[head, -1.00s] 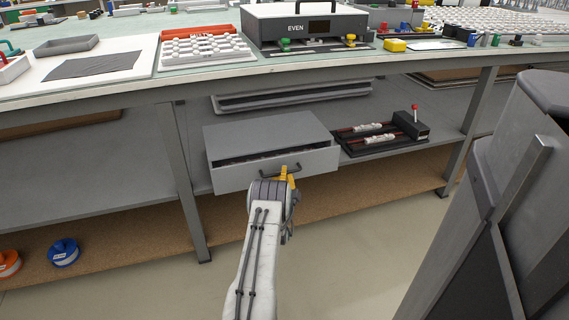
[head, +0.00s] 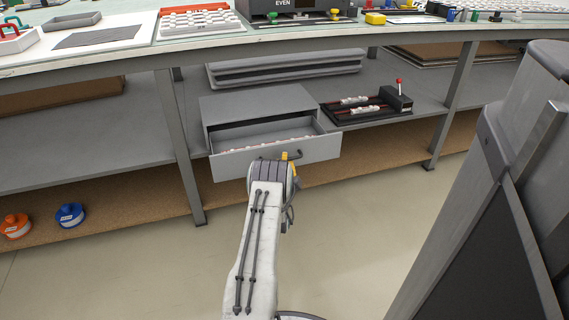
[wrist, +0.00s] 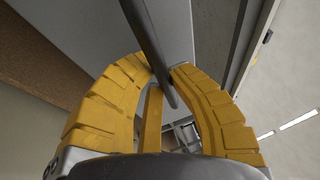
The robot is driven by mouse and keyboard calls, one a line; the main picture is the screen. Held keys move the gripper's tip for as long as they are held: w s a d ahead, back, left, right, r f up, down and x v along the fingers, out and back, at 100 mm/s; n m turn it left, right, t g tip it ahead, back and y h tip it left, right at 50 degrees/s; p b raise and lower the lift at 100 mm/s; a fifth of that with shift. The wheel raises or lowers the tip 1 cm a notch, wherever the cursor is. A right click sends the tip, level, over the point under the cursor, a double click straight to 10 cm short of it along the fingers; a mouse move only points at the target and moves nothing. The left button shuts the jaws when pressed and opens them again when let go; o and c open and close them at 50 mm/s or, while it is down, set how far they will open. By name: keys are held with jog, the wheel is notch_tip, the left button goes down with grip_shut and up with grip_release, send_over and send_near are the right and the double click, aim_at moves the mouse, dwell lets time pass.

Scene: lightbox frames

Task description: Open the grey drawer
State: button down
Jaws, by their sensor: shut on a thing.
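The grey drawer (head: 278,157) is in the middle of the head view, in a grey cabinet (head: 255,102) on the shelf under the bench. It is pulled partly out, and small pale and red items show inside along its front. My gripper (head: 286,157) is at the drawer front, and its yellow fingers are largely hidden behind my wrist. In the wrist view my yellow fingers (wrist: 167,72) close around the dark bar handle (wrist: 148,45). The handle's right end also shows in the head view (head: 297,154).
A black fixture with a red-knobbed lever (head: 395,98) stands right of the cabinet. A bench leg (head: 182,150) is to the left. Blue (head: 70,215) and orange (head: 16,226) spools sit on the lower shelf. The floor in front is clear.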

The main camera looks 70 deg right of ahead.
jog(key=shift+s+a, duration=0.1)
jog(key=shift+a, duration=0.15)
jog(key=c, duration=1.1)
grip_release()
jog(key=shift+v, duration=6)
